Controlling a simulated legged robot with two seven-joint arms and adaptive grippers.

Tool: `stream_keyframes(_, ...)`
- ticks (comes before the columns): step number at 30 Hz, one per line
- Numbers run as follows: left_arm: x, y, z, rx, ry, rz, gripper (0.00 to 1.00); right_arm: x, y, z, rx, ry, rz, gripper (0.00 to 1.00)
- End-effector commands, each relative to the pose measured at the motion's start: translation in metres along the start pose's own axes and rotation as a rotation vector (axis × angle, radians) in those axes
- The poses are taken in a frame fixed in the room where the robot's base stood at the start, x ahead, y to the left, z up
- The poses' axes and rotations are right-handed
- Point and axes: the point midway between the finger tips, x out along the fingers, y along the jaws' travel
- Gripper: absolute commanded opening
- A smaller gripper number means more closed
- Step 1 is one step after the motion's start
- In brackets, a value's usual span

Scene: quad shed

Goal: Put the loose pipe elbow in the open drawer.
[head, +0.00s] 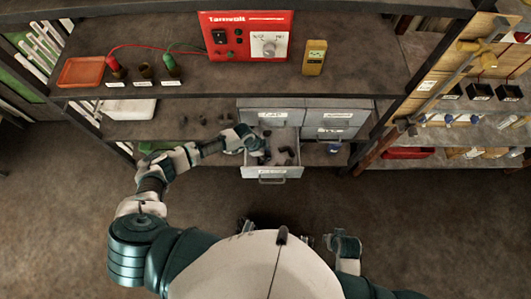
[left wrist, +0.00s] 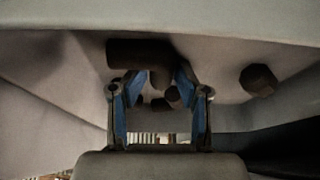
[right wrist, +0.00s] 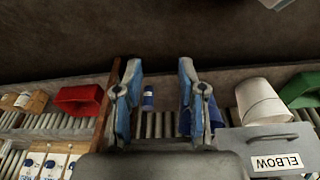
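The open grey drawer (head: 290,171) juts from the cabinet under the workbench and holds several dark pipe elbows (head: 283,156). My left gripper (head: 258,151) is down at the drawer's left part. In the left wrist view its fingers (left wrist: 160,78) stand apart inside the drawer. A dark elbow (left wrist: 135,53) lies just beyond and partly between the fingertips, with no clear grip on it. Another dark elbow (left wrist: 258,80) lies to the right. I cannot tell which elbow is the loose one. My right gripper (right wrist: 160,68) is open and empty, away from the drawer.
Small dark pieces (head: 203,120) lie on the shelf left of the cabinet. The workbench (head: 200,60) above carries a red power unit (head: 245,35) and an orange tray (head: 81,71). The floor is clear.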

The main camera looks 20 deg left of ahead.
Motion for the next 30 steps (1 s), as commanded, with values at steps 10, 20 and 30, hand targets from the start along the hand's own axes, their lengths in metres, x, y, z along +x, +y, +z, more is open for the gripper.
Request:
stream_keyframes(10,0.004,0.004,0.014,-0.007,-0.026,0.009,0.5,0.004,0.0,0.004,0.001,-0.009,0.0,0.4)
stream_keyframes(20,-0.016,0.001,0.006,-0.005,-0.02,0.003,0.5,0.024,-0.001,0.011,-0.006,-0.021,0.001,0.4)
stream_keyframes(30,-0.098,0.001,0.001,-0.003,-0.014,0.0,0.5,0.071,-0.002,0.029,-0.009,-0.032,-0.003,0.4)
